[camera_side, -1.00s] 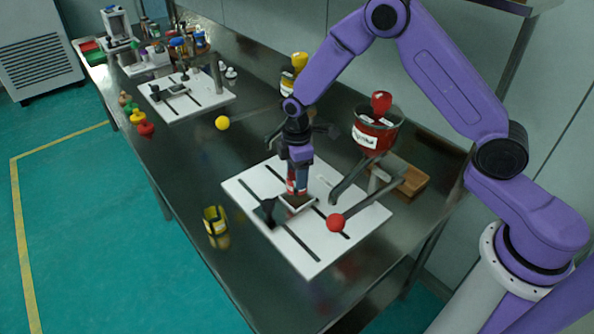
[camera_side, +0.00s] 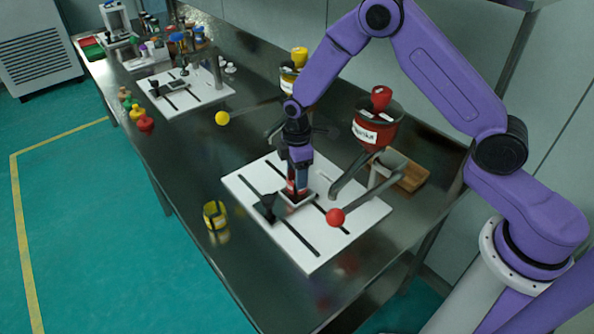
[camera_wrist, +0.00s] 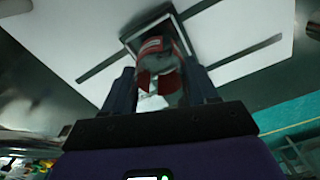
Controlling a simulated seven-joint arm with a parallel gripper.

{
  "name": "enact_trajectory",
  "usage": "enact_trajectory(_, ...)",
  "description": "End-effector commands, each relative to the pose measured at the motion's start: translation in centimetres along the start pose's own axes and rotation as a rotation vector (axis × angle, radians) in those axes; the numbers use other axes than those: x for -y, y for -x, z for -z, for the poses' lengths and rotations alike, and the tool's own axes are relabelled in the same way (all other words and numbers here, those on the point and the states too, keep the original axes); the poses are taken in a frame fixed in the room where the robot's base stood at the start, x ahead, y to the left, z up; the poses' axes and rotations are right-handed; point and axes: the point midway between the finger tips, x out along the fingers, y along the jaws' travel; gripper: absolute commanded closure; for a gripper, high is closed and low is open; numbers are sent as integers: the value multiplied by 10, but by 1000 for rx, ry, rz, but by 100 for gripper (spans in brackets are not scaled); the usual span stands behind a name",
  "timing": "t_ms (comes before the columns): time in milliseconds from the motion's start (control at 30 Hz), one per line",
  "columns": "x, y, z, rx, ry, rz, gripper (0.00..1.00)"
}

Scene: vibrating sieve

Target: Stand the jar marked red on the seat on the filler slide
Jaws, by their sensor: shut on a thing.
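The jar marked red (camera_side: 291,187) is between my gripper's fingers, low over the seat (camera_side: 298,198) on the white slide board (camera_side: 312,255) in the side view. My gripper (camera_side: 298,180) points down and is shut on it. In the wrist view the jar (camera_wrist: 160,68) shows a red band between the two fingers (camera_wrist: 163,90), with its far end at the dark-rimmed seat (camera_wrist: 178,25). The jar looks close to upright. I cannot tell whether its base touches the seat.
A red-labelled hopper (camera_side: 376,128) stands right of my gripper, with a red-knobbed lever (camera_side: 336,217) over the board. A yellow-marked jar (camera_side: 214,215) stands at the table's left edge. A second white board (camera_side: 203,97) lies farther back. The table between the boards is mostly clear.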

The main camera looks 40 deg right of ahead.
Motion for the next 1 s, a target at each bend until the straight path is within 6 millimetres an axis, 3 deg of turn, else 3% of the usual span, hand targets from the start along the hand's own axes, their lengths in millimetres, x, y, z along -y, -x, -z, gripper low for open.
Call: enact_trajectory(1000,0,-10,0,0,0,0,77)
